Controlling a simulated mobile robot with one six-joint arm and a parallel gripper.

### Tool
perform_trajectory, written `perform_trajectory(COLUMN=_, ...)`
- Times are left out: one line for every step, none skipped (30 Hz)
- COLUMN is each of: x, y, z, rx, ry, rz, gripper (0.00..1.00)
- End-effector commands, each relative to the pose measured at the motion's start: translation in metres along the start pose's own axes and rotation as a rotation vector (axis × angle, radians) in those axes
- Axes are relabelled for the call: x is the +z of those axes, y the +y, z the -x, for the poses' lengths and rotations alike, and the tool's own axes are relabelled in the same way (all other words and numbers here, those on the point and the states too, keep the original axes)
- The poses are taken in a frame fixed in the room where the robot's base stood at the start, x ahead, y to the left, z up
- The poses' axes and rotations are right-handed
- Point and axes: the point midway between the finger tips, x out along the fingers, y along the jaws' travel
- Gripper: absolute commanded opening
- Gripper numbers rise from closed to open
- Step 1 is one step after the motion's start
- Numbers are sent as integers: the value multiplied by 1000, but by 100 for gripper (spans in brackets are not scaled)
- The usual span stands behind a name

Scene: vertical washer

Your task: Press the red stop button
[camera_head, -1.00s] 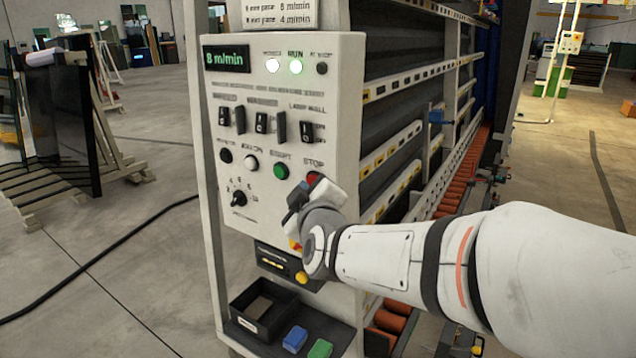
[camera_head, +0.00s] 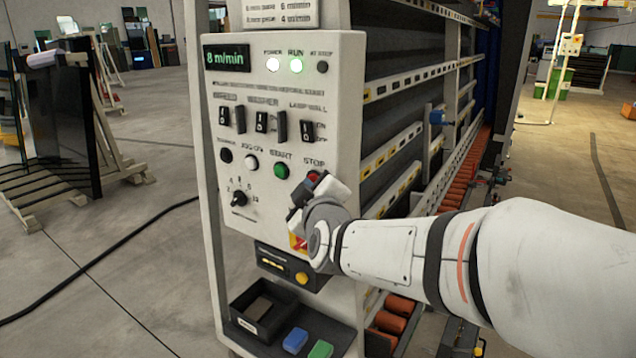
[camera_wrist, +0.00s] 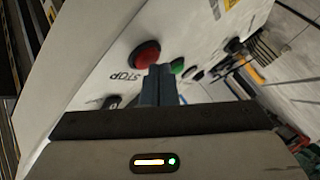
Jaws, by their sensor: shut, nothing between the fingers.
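The red stop button (camera_head: 313,175) is on the lower right of the white control panel (camera_head: 345,130), under the STOP label. My gripper partly hides it in the head view. In the wrist view the round red button (camera_wrist: 146,55) shows almost whole, by the upside-down STOP lettering. My gripper (camera_head: 303,190) is shut and empty in front of the panel. In the wrist view its fingertips (camera_wrist: 160,72) lie just beside the button's lower right edge. I cannot tell whether they touch it. The POWER and RUN lamps are lit; the AT STOP lamp (camera_head: 321,67) is dark.
The green start button (camera_head: 281,171) is left of the stop button. A selector knob (camera_head: 239,198) and several switches are on the same panel. A red and yellow part (camera_head: 298,242) is below my gripper, partly hidden. Machine racks stand behind the panel.

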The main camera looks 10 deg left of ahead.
Motion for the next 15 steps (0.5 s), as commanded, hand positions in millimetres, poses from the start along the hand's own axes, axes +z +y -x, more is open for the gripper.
perform_trajectory(x=1, y=0, z=-1, rx=1, ry=0, rz=0, gripper=0)
perform_trajectory(x=1, y=1, z=-1, rx=1, ry=0, rz=0, gripper=0)
perform_trajectory(x=1, y=1, z=-1, rx=1, ry=0, rz=-1, gripper=0)
perform_trajectory(x=1, y=1, z=-2, rx=1, ry=0, rz=-1, gripper=0)
perform_trajectory(x=2, y=1, z=-2, rx=1, ry=-1, rz=-1, gripper=0)
perform_trajectory(x=2, y=2, z=-2, rx=1, ry=-1, rz=-1, gripper=0)
perform_trajectory(x=2, y=2, z=-2, rx=1, ry=-1, rz=-1, gripper=0)
perform_trajectory(x=2, y=2, z=-3, rx=1, ry=-1, rz=-2, gripper=0)
perform_trajectory(x=2, y=2, z=-3, rx=1, ry=-1, rz=-2, gripper=0)
perform_trajectory(x=3, y=2, z=-3, rx=1, ry=-1, rz=-2, gripper=0)
perform_trajectory(x=3, y=3, z=-4, rx=1, ry=-1, rz=-2, gripper=0)
perform_trajectory(x=3, y=3, z=-4, rx=1, ry=-1, rz=-2, gripper=0)
perform_trajectory(x=3, y=3, z=-4, rx=1, ry=-1, rz=-2, gripper=0)
perform_trajectory(x=4, y=3, z=-4, rx=1, ry=-1, rz=-2, gripper=0)
perform_trajectory(x=3, y=3, z=-4, rx=1, ry=-1, rz=-2, gripper=0)
